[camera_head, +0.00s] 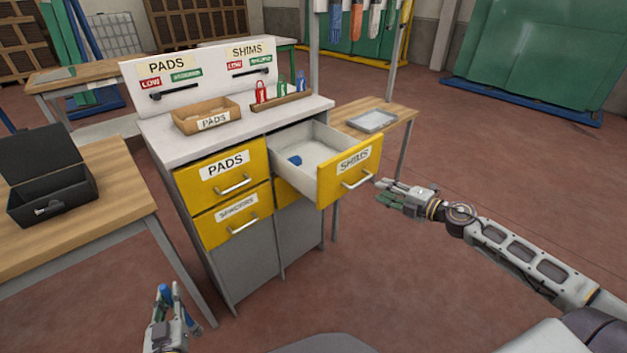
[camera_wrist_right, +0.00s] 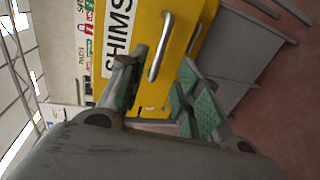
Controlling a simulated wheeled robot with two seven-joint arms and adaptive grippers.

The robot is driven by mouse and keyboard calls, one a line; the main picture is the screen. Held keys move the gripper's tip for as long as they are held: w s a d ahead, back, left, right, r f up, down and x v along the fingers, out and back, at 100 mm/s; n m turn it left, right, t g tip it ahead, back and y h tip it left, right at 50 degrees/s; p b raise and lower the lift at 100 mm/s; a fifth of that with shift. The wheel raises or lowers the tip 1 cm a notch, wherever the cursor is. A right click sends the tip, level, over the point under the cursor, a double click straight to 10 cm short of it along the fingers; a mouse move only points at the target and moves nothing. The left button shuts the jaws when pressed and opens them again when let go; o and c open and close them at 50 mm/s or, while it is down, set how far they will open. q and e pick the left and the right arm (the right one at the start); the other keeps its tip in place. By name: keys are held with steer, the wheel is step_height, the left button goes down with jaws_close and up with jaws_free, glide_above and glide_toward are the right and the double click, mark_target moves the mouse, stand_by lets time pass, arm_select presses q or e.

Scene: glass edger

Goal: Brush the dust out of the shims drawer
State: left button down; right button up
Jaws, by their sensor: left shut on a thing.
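The yellow SHIMS drawer (camera_head: 333,184) is pulled out from the cabinet, and its pale inside shows. A small blue thing (camera_head: 295,160) lies in it near the left wall; dust is too fine to make out. My right gripper (camera_head: 384,192) is open and empty, just right of the drawer front. In the right wrist view its spread fingers (camera_wrist_right: 158,92) point toward the drawer handle (camera_wrist_right: 160,47), apart from it.
The closed PADS drawer (camera_head: 223,170) and a lower drawer (camera_head: 237,217) are at the left of the cabinet. A black open box (camera_head: 45,185) sits on the left table. A grey tray (camera_head: 372,121) lies behind the drawer.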

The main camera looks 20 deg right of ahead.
mark_target(363, 182)
steer(key=shift+b+x, duration=0.4)
steer(key=shift+x, duration=4.45)
steer(key=shift+f, duration=0.1)
jaws_close()
